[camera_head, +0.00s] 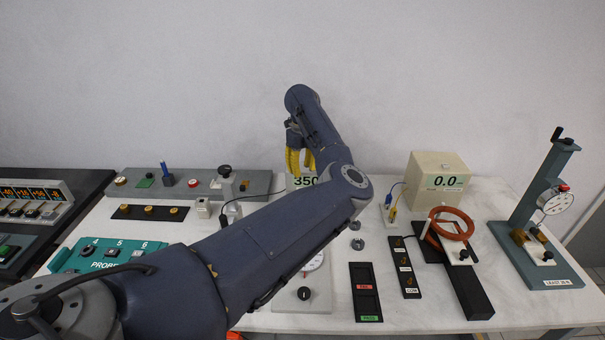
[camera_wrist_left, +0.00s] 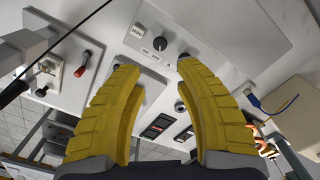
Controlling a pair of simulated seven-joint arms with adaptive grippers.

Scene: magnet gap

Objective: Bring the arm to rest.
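My left arm reaches in from the lower left of the head view, across the bench, with its elbow bent at the middle. My left gripper (camera_head: 300,162) has yellow fingers and hangs at the back of the bench, in front of the box reading 350 (camera_head: 304,182). In the left wrist view the two yellow fingers of the gripper (camera_wrist_left: 158,72) stand apart with nothing between them. The gripper is open and empty. My arm hides the middle of the bench. My right gripper is in neither view.
A white box reading 0.0 (camera_head: 438,183), an orange ring coil (camera_head: 452,223) and a dial gauge stand (camera_head: 540,215) are on the right. A grey panel (camera_head: 251,182) and a teal probe box (camera_head: 105,254) are on the left.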

